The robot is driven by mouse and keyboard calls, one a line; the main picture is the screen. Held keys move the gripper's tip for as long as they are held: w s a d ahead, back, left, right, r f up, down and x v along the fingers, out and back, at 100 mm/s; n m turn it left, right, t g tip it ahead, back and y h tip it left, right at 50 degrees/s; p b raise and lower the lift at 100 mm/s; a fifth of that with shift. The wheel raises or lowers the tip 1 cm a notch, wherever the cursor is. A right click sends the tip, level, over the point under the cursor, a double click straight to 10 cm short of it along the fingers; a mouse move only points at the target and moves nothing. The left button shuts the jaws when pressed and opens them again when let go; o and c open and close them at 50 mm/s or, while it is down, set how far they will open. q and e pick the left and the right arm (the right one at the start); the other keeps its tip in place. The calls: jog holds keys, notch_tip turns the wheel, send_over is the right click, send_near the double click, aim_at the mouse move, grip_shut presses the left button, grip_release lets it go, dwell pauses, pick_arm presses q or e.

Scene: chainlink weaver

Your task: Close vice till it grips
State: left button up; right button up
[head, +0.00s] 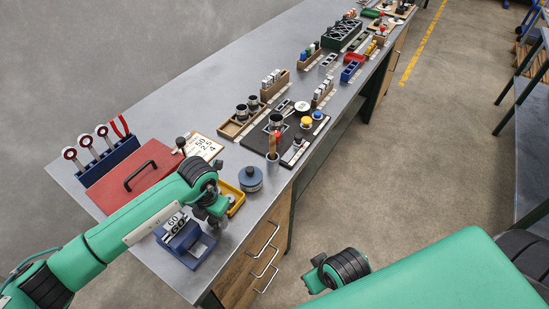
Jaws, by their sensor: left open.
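A blue frame-like fixture (206,247), which looks like the vice, sits near the front left corner of the bench. White pieces marked 60 (173,223) stand at its left part; I cannot tell whether its jaws touch them. My left gripper (213,213) is open, pointing down just above and behind the blue fixture, next to a yellow tray (236,203). Its fingers are small and partly hidden by my wrist, and nothing shows between them. My right arm comes in at the lower right, off the bench, and its gripper does not show.
A red lidded box (128,180) with a black handle lies left of my left arm. Several trays and tools fill the bench further back.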

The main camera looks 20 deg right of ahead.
pick_arm(q)
jog(key=n+p, duration=0.2)
jog(key=p, duration=0.1)
jog(key=shift+r, duration=0.3)
notch_tip(320, 180, up, 13)
jog(key=b, duration=0.5)
jog(key=s+d+r+g+h, duration=0.1)
jog(key=s+d+g+h, duration=0.2)
jog(key=s+d+h, duration=0.55)
jog(key=s+d+r+n+h, duration=0.1)
jog(key=d+r+n+h, duration=0.1)
jog(key=d+r+h, duration=0.4)
jog(key=shift+s+r+n+h, duration=0.3)
jog(key=shift+r+h, duration=1.15)
jog(key=shift+r, duration=1.1)
pick_arm(e)
jog(key=shift+s+f, duration=0.1)
jog(key=shift+f, duration=0.4)
